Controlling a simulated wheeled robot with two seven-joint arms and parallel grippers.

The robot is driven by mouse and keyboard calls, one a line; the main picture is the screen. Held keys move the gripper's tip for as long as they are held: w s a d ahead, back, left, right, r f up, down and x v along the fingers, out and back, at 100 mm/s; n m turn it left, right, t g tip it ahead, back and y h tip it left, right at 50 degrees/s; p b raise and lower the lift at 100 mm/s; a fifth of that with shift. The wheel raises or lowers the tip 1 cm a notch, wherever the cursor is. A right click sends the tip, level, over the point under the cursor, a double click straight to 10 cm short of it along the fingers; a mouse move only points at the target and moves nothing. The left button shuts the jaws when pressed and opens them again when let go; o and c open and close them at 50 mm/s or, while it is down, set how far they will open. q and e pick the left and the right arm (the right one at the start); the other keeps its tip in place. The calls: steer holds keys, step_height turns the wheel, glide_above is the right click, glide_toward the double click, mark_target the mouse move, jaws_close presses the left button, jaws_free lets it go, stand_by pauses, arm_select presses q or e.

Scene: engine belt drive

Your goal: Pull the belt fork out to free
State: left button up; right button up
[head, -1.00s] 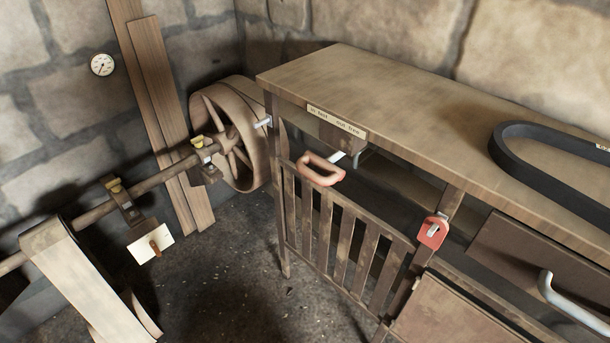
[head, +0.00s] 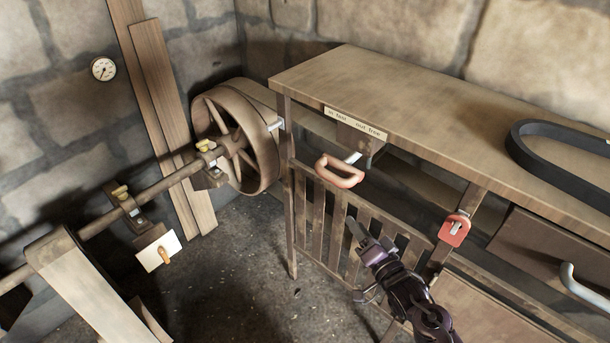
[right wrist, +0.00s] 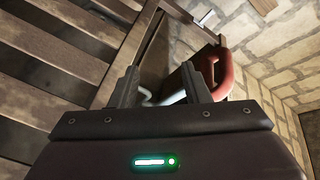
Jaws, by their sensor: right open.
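The belt fork's red loop handle (head: 340,171) sticks out on a metal rod below the bench edge, under a label (head: 355,122) that appears to read "in fast, out free". My right gripper (head: 357,234) is below and a little right of the handle, in front of the slatted gate, apart from it. In the right wrist view the open fingers (right wrist: 160,90) point towards the handle (right wrist: 222,72), which shows beyond the right finger. Part of the rod is hidden behind that finger. My left gripper is not in view.
The slatted gate (head: 335,225) hangs under the bench (head: 400,85). A red padlock-like piece (head: 454,229) is on the post to the right. A black belt (head: 530,165) lies on the bench. A pulley wheel (head: 235,140) and shaft stand left, above open floor.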

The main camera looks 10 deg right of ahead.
steer(key=t+y, duration=0.2)
glide_toward(332, 178)
steer(key=w, duration=0.3)
steer(key=shift+w+a+r, duration=0.25)
steer(key=shift+w+a, duration=0.2)
steer(key=x, duration=0.2)
steer(key=p+x, duration=0.1)
steer(key=x, duration=0.3)
steer(key=shift+w+a+f, duration=0.1)
steer(key=shift+w+f, duration=0.1)
steer(key=shift+w, duration=0.2)
steer(key=shift+c, duration=0.4)
jaws_close()
